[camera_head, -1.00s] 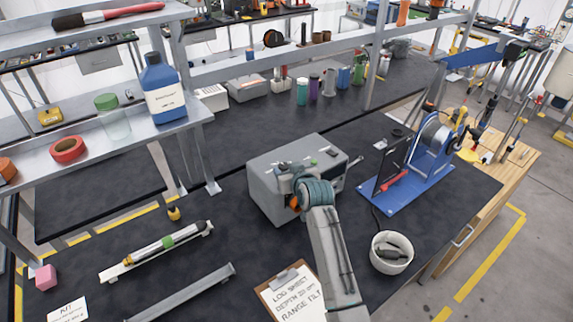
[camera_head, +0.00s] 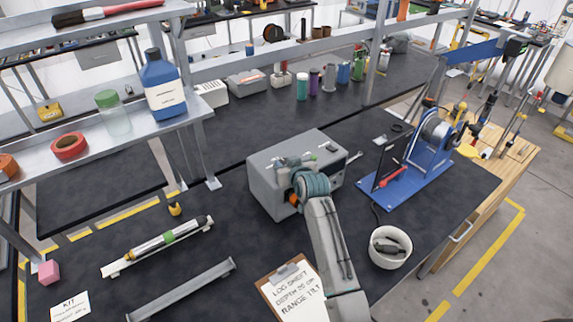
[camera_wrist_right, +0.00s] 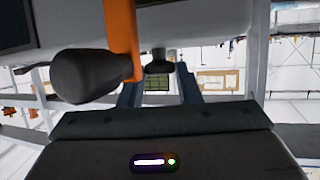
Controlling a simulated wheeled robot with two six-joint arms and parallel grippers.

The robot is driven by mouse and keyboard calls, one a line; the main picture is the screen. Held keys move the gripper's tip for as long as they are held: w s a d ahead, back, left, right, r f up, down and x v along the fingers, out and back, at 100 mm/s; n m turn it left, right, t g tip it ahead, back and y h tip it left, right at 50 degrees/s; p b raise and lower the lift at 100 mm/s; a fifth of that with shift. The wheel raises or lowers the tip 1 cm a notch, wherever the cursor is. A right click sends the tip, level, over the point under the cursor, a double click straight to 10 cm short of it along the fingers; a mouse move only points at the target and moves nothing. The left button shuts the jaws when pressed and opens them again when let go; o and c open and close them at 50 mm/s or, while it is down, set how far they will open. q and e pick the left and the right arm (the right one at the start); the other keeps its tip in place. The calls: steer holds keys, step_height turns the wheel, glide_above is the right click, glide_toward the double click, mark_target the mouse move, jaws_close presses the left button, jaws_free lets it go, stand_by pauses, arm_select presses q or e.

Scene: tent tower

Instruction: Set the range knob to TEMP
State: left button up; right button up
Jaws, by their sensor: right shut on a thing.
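The grey instrument box (camera_head: 268,183) stands on the dark bench in the middle of the head view. My right gripper (camera_head: 290,174) is at the box, and my own wrist hides much of its front face. In the right wrist view, the two gripper fingers (camera_wrist_right: 158,88) stand on either side of a small dark knob (camera_wrist_right: 158,66), which I take for the range knob. The gripper is shut on it. A larger dark rounded piece (camera_wrist_right: 90,76) and an orange bar (camera_wrist_right: 121,35) are close by on the left. The knob's pointer and the TEMP mark are not readable. My left gripper is not in view.
A clipboard log sheet (camera_head: 297,292) lies in front of the box. A white bucket (camera_head: 390,262) and a blue-based winch stand (camera_head: 405,192) are to its right. A probe on a rack (camera_head: 158,246) and a grey rail (camera_head: 182,290) lie to its left.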

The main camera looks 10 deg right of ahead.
steer(key=shift+w+d+f+n+y+b, duration=0.1)
steer(key=shift+d+n+y+b, duration=0.05)
steer(key=shift+n+y+b, duration=0.35)
steer(key=shift+d+f+n+y+b, duration=0.15)
steer(key=shift+n+y+b, duration=0.2)
steer(key=shift+y, duration=0.25)
steer(key=n+g+y+b, duration=0.2)
steer(key=n+b, duration=0.1)
steer(key=b, duration=0.2)
steer(key=d+n+g+y+b, duration=0.1)
steer(key=n+g+y+b, duration=0.1)
steer(key=b, duration=0.3)
steer(key=w+n+g+y+b, duration=0.1)
steer(key=n+g+y+b, duration=0.1)
steer(key=n+y+b, duration=0.1)
steer(key=shift+w+d+n+g+y+b, duration=0.1)
steer(key=shift+d+n+g+y+b, duration=0.25)
steer(key=shift+b, duration=0.6)
steer(key=shift+w+a+r+n+g+y+b, duration=0.1)
steer(key=shift+n+g+y+b, duration=0.1)
steer(key=shift+n+g+b, duration=0.25)
steer(key=shift+a+r+n+g+y+b, duration=0.1)
steer(key=shift+n+g+y+b, duration=0.05)
steer(key=shift+n+g+b, duration=0.2)
steer(key=o, duration=0.9)
steer(key=shift+o, duration=0.2)
steer(key=shift+d, duration=0.15)
